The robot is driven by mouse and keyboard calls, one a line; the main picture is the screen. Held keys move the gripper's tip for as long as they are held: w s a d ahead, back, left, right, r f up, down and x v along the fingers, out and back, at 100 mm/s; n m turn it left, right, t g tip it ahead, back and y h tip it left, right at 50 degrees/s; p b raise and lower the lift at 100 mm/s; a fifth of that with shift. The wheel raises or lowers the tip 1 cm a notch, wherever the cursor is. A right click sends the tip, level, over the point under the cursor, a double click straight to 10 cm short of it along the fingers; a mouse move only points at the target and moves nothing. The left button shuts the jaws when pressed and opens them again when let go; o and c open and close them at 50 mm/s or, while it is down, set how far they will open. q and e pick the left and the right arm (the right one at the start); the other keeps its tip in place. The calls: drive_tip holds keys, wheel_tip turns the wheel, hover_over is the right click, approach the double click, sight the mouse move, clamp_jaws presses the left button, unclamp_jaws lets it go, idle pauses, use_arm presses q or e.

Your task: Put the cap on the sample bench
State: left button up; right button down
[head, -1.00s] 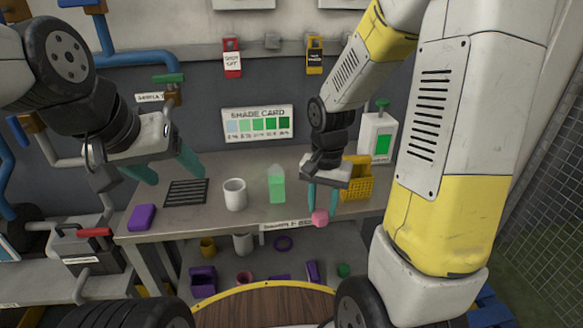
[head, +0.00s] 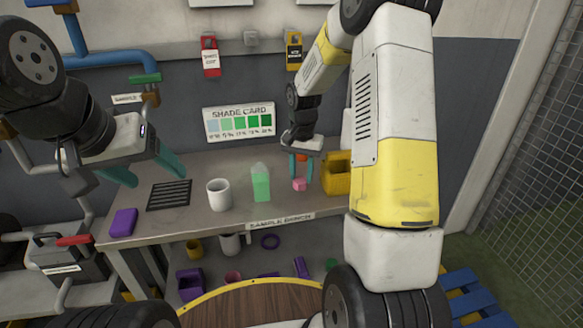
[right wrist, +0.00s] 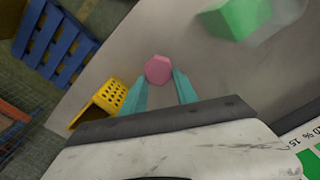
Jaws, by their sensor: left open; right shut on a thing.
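The pink cap (head: 300,185) is between the fingertips of my right gripper (head: 299,170), which is shut on it at the right part of the sample bench (head: 190,223). The cap also shows between the teal fingers in the right wrist view (right wrist: 158,69). In the head view it is low over the bench top; I cannot tell whether it touches. My left gripper (head: 150,172) is open and empty above the left side of the bench.
A green bottle (head: 261,185) and a white mug (head: 218,194) stand left of the cap. A yellow basket (head: 337,174) stands close on its right. A black rack (head: 169,195) and a purple block (head: 123,222) lie further left. Several items sit on the shelf below.

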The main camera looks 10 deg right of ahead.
drive_tip(key=shift+f, duration=0.95)
drive_tip(key=shift+f, duration=0.2)
drive_tip(key=c, duration=0.9)
unclamp_jaws()
drive_tip(key=shift+c, duration=0.2)
